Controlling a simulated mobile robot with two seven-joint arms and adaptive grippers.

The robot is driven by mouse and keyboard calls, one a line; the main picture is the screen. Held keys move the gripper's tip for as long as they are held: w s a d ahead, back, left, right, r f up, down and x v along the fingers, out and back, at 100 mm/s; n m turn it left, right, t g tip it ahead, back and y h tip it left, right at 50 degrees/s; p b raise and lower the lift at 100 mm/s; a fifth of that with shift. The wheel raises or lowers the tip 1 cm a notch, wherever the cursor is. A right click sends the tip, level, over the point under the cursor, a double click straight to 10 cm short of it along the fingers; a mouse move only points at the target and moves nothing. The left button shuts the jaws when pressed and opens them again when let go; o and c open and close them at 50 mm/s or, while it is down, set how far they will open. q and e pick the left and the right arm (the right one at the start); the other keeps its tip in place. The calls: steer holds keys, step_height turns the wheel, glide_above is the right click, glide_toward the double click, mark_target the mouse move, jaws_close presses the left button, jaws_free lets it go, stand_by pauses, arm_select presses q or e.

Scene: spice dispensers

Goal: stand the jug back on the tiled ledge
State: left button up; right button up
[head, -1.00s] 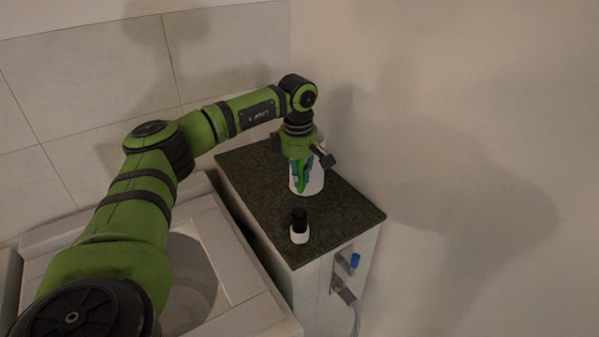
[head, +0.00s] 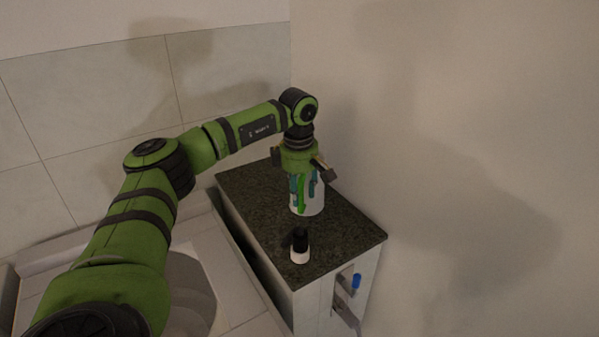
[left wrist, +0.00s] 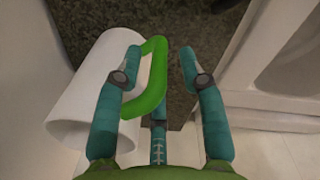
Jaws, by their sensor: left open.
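The jug (head: 316,201) is white with a green handle (head: 301,196). It stands upright on the dark stone top of the ledge (head: 345,235), near the wall. My left gripper (head: 304,190) points down at the jug's handle side. In the left wrist view, the white jug (left wrist: 80,95) is at the left. Its green handle (left wrist: 153,85) lies between the teal fingers of my gripper (left wrist: 160,62), beside the left finger. The fingers are apart; whether the left one touches the handle is unclear. My right gripper is in neither view.
A small black and white bottle (head: 300,247) stands on the ledge in front of the jug. A tap with a blue part (head: 355,281) is on the ledge's side. A wall rises close behind and to the right. A pale basin-like unit (head: 195,285) is at the left.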

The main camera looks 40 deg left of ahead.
arm_select(q)
steer(key=r, duration=0.3)
steer(key=r+b, duration=0.1)
steer(key=r, duration=0.2)
steer(key=r+b, duration=0.1)
steer(key=r, duration=0.2)
steer(key=shift+s+d+r, duration=0.15)
steer(key=shift+s+r, duration=0.1)
steer(key=shift+r, duration=0.5)
